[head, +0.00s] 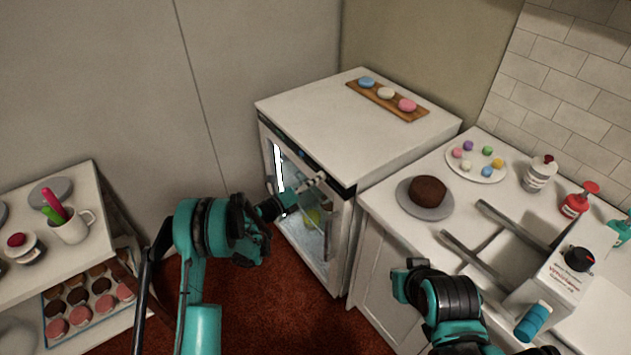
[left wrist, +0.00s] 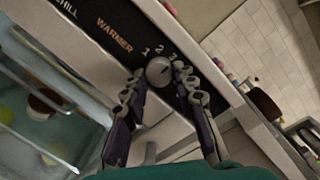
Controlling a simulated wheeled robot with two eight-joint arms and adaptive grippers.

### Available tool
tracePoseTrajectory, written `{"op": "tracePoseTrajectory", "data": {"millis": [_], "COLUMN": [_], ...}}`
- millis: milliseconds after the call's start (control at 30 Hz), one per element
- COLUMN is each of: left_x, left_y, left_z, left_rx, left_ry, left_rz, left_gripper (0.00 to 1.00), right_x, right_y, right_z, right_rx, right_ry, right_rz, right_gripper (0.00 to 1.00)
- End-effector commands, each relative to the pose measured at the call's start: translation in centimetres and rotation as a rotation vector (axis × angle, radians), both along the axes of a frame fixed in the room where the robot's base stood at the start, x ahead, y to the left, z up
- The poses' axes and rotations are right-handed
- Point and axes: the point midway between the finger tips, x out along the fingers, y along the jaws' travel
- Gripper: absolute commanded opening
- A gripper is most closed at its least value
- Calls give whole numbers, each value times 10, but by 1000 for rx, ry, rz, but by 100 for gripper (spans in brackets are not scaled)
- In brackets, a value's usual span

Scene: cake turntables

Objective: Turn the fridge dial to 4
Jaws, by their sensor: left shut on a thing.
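The fridge (head: 300,150) is a white cabinet with a glass door and a dark control strip along its upper front edge. In the left wrist view, the round grey dial (left wrist: 159,71) sits on that strip, with the numbers 1, 2 and a partly readable third beside it, and the word WARMER to its left. My left gripper (left wrist: 160,78) is shut on the dial, one finger on each side; it also shows in the head view (head: 312,184). The fingers hide part of the dial's surroundings, and its exact setting is unclear. My right gripper (head: 408,278) hangs before the counter, away from the fridge.
A wooden board (head: 372,97) with three macarons lies on the fridge top. The right counter holds a chocolate cake (head: 428,190) on a grey turntable, a plate of macarons (head: 476,170) and a machine with a black knob (head: 579,258). A shelf with cupcakes (head: 85,300) stands left.

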Motion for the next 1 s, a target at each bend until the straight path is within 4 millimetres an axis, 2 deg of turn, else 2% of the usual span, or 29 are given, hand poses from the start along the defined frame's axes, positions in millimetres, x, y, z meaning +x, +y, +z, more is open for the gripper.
{"op": "tracePoseTrajectory", "data": {"millis": [367, 700, 1000], "left_x": [1, 2, 2], "left_y": [0, 1, 1], "left_z": [-2, -3, -2], "left_rx": [74, 231, 346], "left_ry": [-103, -320, -478], "left_rz": [0, 1, 2], "left_gripper": [0, 0, 0], "right_x": [0, 0, 0], "right_y": [0, 0, 0], "right_z": [-11, -27, -31], "right_rx": [0, 0, 0], "right_ry": [0, 0, 0], "right_rz": [0, 0, 0], "right_gripper": [0, 0, 0]}}
